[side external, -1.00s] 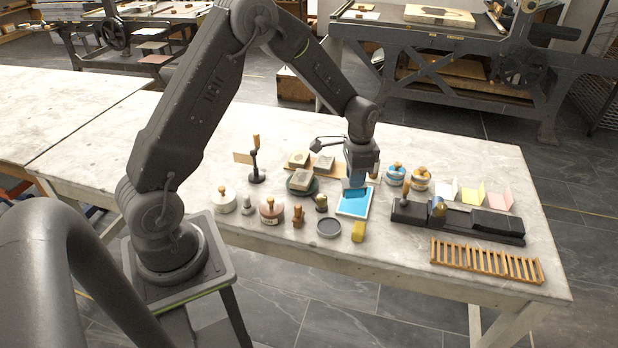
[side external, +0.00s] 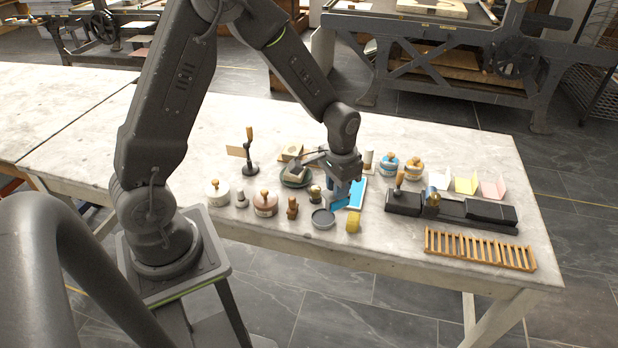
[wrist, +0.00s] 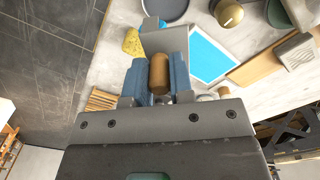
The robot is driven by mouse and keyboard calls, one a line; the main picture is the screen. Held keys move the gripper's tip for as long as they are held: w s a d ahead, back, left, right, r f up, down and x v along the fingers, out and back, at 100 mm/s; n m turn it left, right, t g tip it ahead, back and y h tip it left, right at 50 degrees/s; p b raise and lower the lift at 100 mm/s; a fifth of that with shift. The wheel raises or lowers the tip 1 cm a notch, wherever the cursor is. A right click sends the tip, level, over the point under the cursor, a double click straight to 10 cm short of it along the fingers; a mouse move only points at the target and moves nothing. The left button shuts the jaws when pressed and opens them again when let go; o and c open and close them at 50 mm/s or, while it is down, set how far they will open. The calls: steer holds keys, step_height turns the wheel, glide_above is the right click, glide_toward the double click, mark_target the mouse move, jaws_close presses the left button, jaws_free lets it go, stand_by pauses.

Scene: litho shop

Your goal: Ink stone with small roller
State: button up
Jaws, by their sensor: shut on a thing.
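My gripper (wrist: 153,82), with blue fingers, is shut on the brown wooden handle of the small roller (wrist: 159,75). A small blue part (wrist: 150,23) shows beyond the handle, perhaps the inked roll. In the side view my gripper (side external: 338,198) is low over the left edge of the blue ink slab (side external: 357,192) and hides most of the roller. Whether the roller touches the slab or the table I cannot tell. The slab also shows in the wrist view (wrist: 211,52). A grey stone (side external: 296,172) lies on a round dark green base (side external: 286,184), left of my gripper.
A dark round dish (side external: 322,219) and a yellow sponge (side external: 353,222) lie just in front of my gripper. Lidded jars (side external: 265,205) and a brass-domed weight (side external: 315,193) stand to the left. A black press-like device (side external: 470,214) and a wooden rack (side external: 480,249) lie right.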

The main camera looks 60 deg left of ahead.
steer(key=a+m, duration=0.1)
steer(key=a, duration=0.2)
steer(key=a+r+m, duration=0.1)
steer(key=a+m, duration=0.1)
steer(key=a, duration=0.1)
steer(key=a+r+m, duration=0.1)
steer(key=a, duration=0.3)
steer(key=shift+s+m, duration=0.3)
steer(key=shift+s, duration=0.05)
steer(key=s+a+m, duration=0.1)
steer(key=a, duration=0.1)
steer(key=s+a+m, duration=0.1)
steer(key=a+m, duration=0.1)
steer(key=a, duration=0.1)
steer(key=s+a+m, duration=0.1)
steer(key=a, duration=0.2)
steer(key=shift+f+m, duration=0.1)
steer(key=shift+m, duration=0.2)
steer(key=w+a, duration=0.3)
steer(key=shift+w+a, duration=0.1)
steer(key=shift+w, duration=0.15)
steer(key=shift+f, duration=0.65)
steer(key=shift+f, duration=0.7)
